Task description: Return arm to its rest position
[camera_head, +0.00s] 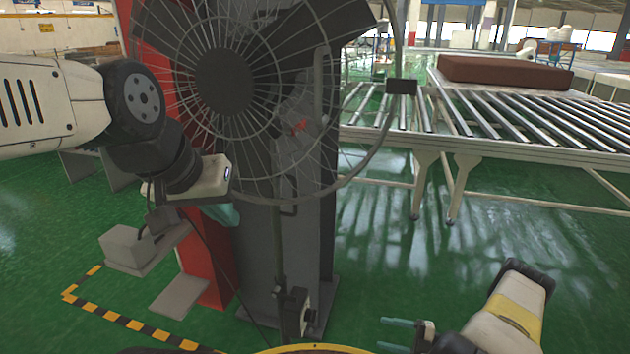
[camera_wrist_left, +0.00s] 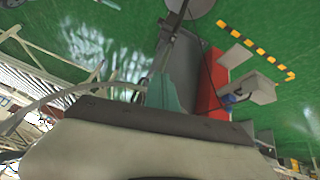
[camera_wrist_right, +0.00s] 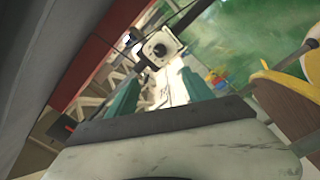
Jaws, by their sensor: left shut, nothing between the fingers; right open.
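My left arm reaches in from the left of the head view, in front of the red and grey pillar. My left gripper (camera_head: 226,214) is mostly hidden behind its own wrist, beside the lower left rim of a large fan (camera_head: 225,82). Its teal fingers (camera_wrist_left: 165,94) are together and empty in the left wrist view. My right gripper (camera_head: 396,334) is low in the head view, right of the fan's stand. Its two teal fingers are apart, with nothing held between them. In the right wrist view the fingers (camera_wrist_right: 158,96) are also spread.
A brown mattress (camera_head: 505,72) lies on a roller conveyor (camera_head: 500,115) at the back right. A pillar (camera_head: 305,240) stands behind the fan. Yellow and black tape (camera_head: 130,323) marks the green floor at lower left. Open floor (camera_head: 450,260) lies right of the fan.

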